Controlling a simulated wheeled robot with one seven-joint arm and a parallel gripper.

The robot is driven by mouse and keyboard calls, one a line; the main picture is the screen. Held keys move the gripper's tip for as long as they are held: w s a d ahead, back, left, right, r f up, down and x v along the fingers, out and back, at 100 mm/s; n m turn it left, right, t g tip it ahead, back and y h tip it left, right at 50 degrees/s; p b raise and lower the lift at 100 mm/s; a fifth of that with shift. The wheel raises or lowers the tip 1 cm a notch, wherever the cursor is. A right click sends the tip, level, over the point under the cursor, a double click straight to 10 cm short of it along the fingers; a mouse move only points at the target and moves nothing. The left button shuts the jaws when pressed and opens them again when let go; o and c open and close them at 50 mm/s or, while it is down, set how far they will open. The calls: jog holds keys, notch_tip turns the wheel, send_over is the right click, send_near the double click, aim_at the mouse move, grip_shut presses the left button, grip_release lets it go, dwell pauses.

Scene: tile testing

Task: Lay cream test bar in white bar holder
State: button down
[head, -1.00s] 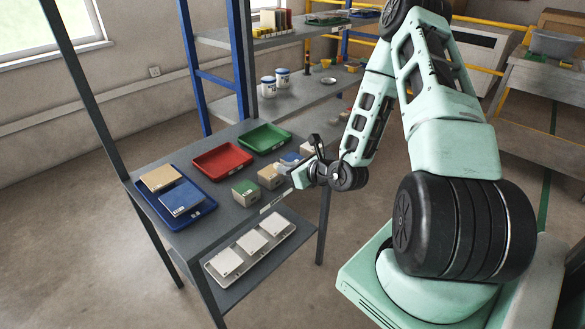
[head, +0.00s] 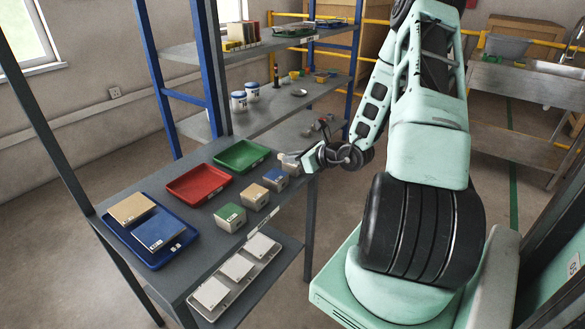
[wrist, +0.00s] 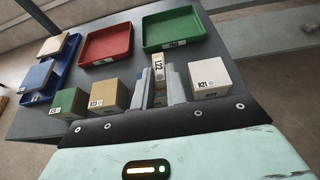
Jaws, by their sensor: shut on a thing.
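A narrow cream bar labelled L22 (wrist: 159,68) stands between the fingers of my gripper (wrist: 159,88) in the wrist view. The fingers are shut on it. A white block labelled R21 (wrist: 210,78) sits just right of the fingers; it also shows in the head view (head: 292,168), partly covered by my gripper (head: 295,157). I cannot make out a slot in it, or whether it is the white bar holder. In the head view my gripper is at the right end of the block row; the bar is not clear there.
A green block (head: 230,217), a tan block (head: 256,196) and a blue block (head: 275,179) line the table's front edge. Behind them are a red tray (head: 197,184) and a green tray (head: 241,156). A blue tray (head: 150,240) holds two flat pieces. White tiles (head: 237,267) lie below.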

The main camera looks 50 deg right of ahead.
notch_tip(320, 180, down, 3)
jog(key=shift+f, duration=0.15)
jog(key=shift+f, duration=0.1)
jog(key=shift+f+b, duration=0.5)
jog(key=shift+b, duration=0.05)
jog(key=c, duration=1.4)
grip_release()
jog(key=shift+r, duration=0.1)
